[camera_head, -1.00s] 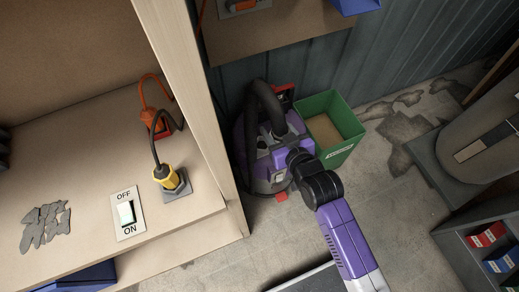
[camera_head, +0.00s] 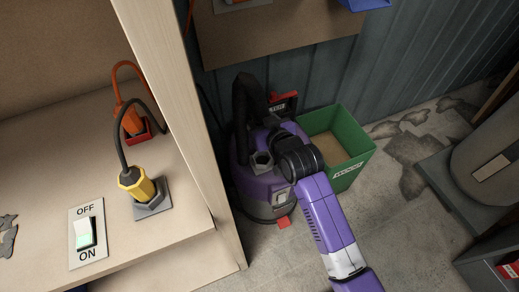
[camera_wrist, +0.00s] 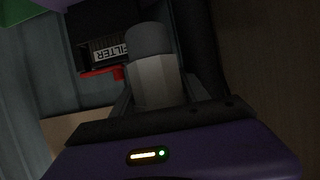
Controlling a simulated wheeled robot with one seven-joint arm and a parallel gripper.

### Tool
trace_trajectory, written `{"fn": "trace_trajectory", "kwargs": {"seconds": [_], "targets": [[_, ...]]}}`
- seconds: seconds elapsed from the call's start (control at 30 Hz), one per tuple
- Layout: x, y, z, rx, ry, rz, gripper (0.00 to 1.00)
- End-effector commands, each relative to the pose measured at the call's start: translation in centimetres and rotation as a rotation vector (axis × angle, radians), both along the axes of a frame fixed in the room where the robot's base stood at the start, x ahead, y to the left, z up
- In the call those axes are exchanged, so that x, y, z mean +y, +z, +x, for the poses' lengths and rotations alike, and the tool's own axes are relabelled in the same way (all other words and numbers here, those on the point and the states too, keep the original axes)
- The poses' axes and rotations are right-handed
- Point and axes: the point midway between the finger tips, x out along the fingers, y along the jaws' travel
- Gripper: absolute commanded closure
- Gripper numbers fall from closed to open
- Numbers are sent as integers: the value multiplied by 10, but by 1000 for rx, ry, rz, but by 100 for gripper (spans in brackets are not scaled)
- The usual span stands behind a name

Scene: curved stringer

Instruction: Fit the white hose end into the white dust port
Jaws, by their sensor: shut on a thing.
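In the wrist view, my gripper (camera_wrist: 160,98) is shut on a pale, faceted hose end (camera_wrist: 157,72) with a grey round part at its far end. In the head view, my forearm hides the gripper and most of what it holds, beside the purple vacuum (camera_head: 252,186). A black hose (camera_head: 243,105) rises at the vacuum's back. A pale grey, angular opening (camera_head: 262,162) shows on top of the vacuum, left of my wrist; I cannot tell whether it is the dust port. I see no contact between hose end and port.
A green bin (camera_head: 357,145) stands right of the vacuum. A wooden bench (camera_head: 170,232) at left holds a yellow plug (camera_head: 136,185), an orange plug (camera_head: 133,122) and an ON/OFF switch (camera_head: 87,234). A FILTER label (camera_wrist: 111,52) lies beyond the hose end.

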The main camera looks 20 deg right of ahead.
Motion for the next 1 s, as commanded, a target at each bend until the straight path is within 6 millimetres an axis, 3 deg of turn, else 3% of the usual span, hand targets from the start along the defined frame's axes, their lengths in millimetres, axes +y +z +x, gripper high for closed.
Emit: {"fn": "trace_trajectory", "kwargs": {"seconds": [0.1, 0.3, 0.57, 0.8, 1.0], "targets": [[0, -33, 0, 2, 0, 0, 94], [0, -74, 0, 0, 0, 0, 94], [0, -96, 0, -2, 0, -1, 94], [0, -129, 0, -1, 0, 0, 94], [0, -132, 0, -3, 0, 0, 94]]}}
